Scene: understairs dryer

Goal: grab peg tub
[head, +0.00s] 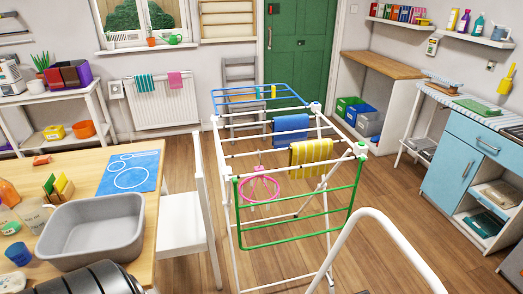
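No container with pegs in it can be clearly made out, so I cannot tell which thing is the peg tub. A large grey basin (93,232) stands on the wooden table at the lower left and looks empty. A small blue cup-like tub (18,254) stands left of it; its contents are too small to tell. On the shelf by the far left wall are a yellow bowl (54,132) and an orange bowl (84,129). Neither of my grippers is in view.
A drying rack (290,165) with cloths and a pink ring hanger fills the middle. A white chair (188,220) stands between it and the table (150,205). Floor is free right of the rack.

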